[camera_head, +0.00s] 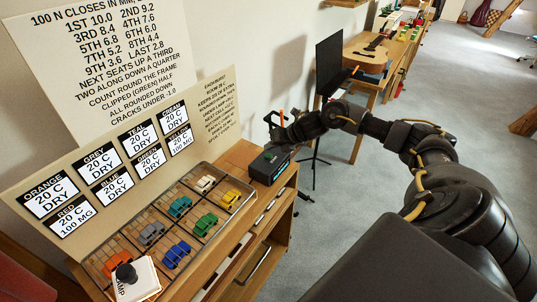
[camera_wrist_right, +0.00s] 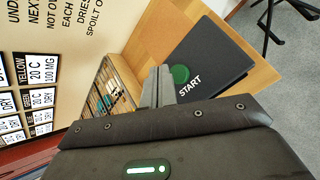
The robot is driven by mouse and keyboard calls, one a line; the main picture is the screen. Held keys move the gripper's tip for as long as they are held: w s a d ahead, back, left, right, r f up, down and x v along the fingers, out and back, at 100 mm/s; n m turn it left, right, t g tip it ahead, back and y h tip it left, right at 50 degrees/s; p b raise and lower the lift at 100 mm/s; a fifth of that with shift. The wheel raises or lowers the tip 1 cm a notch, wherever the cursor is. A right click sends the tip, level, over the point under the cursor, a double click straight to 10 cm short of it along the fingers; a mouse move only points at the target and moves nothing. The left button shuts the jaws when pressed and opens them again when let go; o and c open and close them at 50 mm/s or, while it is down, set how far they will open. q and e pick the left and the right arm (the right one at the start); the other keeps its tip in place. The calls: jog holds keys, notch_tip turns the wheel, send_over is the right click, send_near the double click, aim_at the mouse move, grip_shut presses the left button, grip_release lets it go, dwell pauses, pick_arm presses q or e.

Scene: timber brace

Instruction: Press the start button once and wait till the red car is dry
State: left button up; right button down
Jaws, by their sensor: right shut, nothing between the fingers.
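The start box (camera_head: 270,166) is dark and stands at the right end of the wooden bench. In the right wrist view its green button (camera_wrist_right: 180,74) and the word START show on its top face. My right gripper (camera_head: 274,140) is over the box; in the right wrist view its fingers (camera_wrist_right: 158,84) are shut, empty and close beside the button. I cannot tell whether they touch the box. The red card (camera_head: 72,216) reads 20 C, 100 MG. An orange-red car (camera_head: 117,262) sits at the tray's near left; no separate red car is clearly visible. My left gripper is out of view.
The divided tray (camera_head: 212,240) holds several coloured cars. A white block with a black knob (camera_head: 126,272) covers its near corner. Behind stands a board of label cards; the yellow card (camera_head: 181,139) also reads 100 MG.

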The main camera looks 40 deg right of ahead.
aim_at(271, 157)
notch_tip(271, 157, up, 4)
jog(key=shift+r+p, duration=0.1)
jog(key=shift+p, duration=1.15)
